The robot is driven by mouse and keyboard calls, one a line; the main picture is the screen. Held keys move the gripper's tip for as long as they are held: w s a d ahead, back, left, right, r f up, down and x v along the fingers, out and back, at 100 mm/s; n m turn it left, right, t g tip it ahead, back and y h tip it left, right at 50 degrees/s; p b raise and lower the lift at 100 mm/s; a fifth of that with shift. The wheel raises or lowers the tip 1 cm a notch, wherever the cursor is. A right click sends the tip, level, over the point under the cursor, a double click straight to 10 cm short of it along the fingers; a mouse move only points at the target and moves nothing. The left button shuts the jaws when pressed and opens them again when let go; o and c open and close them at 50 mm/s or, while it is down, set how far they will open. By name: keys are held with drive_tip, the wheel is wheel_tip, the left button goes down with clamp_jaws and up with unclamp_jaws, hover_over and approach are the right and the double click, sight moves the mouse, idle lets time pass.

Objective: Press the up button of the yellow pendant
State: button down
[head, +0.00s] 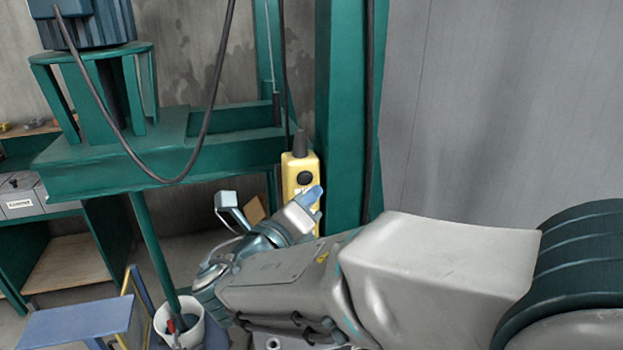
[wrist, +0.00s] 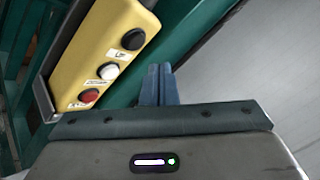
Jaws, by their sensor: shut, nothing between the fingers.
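The yellow pendant (head: 300,161) hangs from a black cable in front of the teal post in the head view. My arm hides its lower part. In the wrist view the pendant (wrist: 92,42) is tilted at the upper left. Its face shows a black button (wrist: 133,39), a white button (wrist: 108,71) and a red button (wrist: 89,96), with labels too small to read. The black button also shows in the head view (head: 305,178). My gripper (head: 316,193) is shut and empty, close to the pendant. In the wrist view its blue fingertips (wrist: 159,69) are right of the buttons; contact cannot be told.
A teal post (head: 341,120) stands right behind the pendant, and a teal beam (head: 110,175) runs left. A grey panel (head: 480,110) fills the right. A white bucket (head: 190,322) and blue step (head: 75,325) stand at lower left. A loose cable (head: 205,130) hangs over the beam.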

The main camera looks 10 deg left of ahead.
sight(305, 179)
drive_tip(key=shift+w+a, duration=0.45)
drive_tip(key=shift+w, duration=0.35)
idle(1.5)
drive_tip(key=shift+w+a, duration=0.2)
drive_tip(key=shift+w, duration=0.15)
